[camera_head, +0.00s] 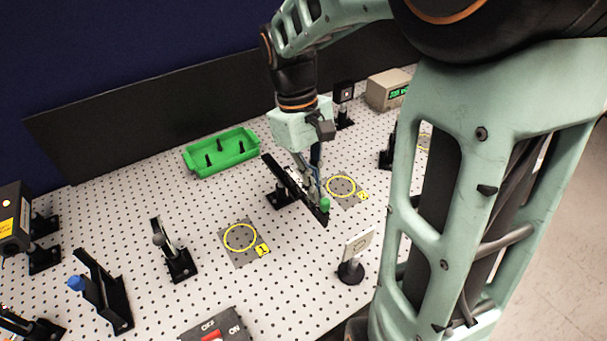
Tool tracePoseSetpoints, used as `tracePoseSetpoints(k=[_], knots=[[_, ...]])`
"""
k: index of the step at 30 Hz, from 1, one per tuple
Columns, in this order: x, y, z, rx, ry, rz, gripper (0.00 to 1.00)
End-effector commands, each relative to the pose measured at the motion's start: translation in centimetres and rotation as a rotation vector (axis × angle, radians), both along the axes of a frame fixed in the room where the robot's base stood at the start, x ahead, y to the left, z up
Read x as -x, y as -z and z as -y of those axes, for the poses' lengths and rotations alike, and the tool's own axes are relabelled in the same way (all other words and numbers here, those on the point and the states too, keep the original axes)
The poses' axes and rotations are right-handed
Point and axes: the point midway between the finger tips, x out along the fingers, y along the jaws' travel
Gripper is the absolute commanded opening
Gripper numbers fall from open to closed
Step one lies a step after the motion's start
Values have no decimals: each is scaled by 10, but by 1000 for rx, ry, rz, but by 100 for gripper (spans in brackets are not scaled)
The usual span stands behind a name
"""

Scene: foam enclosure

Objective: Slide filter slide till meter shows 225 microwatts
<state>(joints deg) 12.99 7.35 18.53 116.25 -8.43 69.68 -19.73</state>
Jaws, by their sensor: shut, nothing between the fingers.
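The filter slide (283,173) is a long black rail assembly with a green knob (325,204) at its near right end, standing on a black mount in the middle of the board. My gripper (316,194) is shut and points down at the slide, beside the green knob. I cannot tell whether its fingers touch the knob. The meter (385,91) is a beige box at the back right with a lit green display. The digits are small and partly cut off by my arm, so I cannot read them surely.
A green tray (221,153) holds several dark posts. Yellow rings mark spots 1 (240,237) and 2 (341,186). A white card (358,244) on a stand is near right. A laser box (14,222), blue-knobbed mount (101,287) and lens mount (170,248) stand left.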

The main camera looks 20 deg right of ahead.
Motion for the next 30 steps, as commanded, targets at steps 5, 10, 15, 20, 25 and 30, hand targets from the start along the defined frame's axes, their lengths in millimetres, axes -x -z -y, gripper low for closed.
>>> tracePoseSetpoints(k=[5,10,15,20,25,30], knots=[[7,1,2,1,1,-9,0],[8,1,2,2,1,-13,0],[7,-2,2,2,1,-14,0],[1,-25,-1,2,0,-6,0],[-10,-62,-6,1,-1,-1,0],[-18,-93,-11,0,-1,2,0]])
